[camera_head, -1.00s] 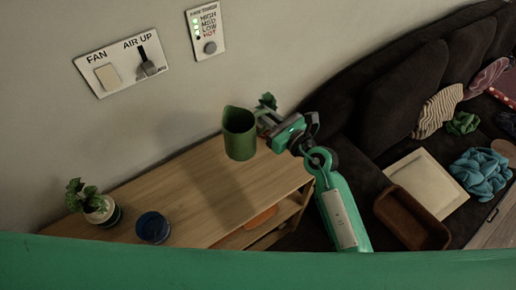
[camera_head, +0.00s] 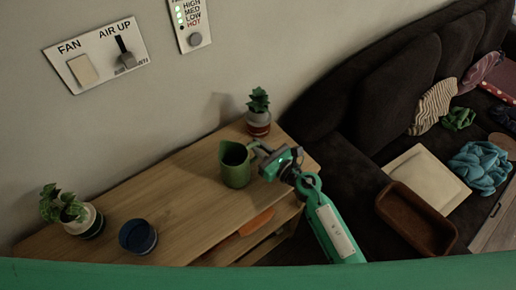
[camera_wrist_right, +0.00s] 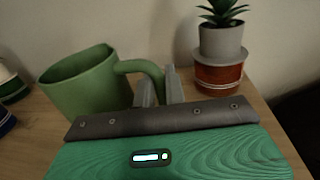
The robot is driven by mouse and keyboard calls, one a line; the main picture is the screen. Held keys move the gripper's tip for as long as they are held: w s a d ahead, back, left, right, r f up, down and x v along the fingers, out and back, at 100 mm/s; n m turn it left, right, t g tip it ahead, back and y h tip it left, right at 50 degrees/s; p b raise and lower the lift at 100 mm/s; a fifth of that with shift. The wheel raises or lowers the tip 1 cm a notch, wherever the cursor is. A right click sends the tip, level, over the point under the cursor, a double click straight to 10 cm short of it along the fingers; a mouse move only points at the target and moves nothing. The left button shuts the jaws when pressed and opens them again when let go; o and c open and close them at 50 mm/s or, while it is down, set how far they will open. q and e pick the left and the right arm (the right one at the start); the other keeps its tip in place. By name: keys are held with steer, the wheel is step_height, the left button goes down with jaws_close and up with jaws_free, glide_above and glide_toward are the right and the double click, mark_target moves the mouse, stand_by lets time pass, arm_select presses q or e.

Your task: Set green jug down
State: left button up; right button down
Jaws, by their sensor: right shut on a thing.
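The green jug (camera_head: 235,166) is upright over the wooden shelf top (camera_head: 182,190), near its right part. It looks to be at or very near the surface; I cannot tell whether its base touches. My right gripper (camera_head: 262,154) is shut on the jug's handle, on the jug's right side. In the right wrist view the jug (camera_wrist_right: 84,84) is at the left, with its handle between the fingers of the gripper (camera_wrist_right: 160,88). My left gripper is not in view.
A potted plant (camera_head: 258,122) stands behind the jug at the shelf's far end. Another potted plant (camera_head: 84,220) and a blue bowl (camera_head: 138,236) stand at the left. A dark sofa (camera_head: 375,105) holds a brown tray (camera_head: 418,218). Bare shelf lies between bowl and jug.

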steer(key=shift+r, duration=0.1)
steer(key=shift+f, duration=0.2)
steer(key=c, duration=1.5)
jaws_free()
steer(key=shift+o, duration=0.2)
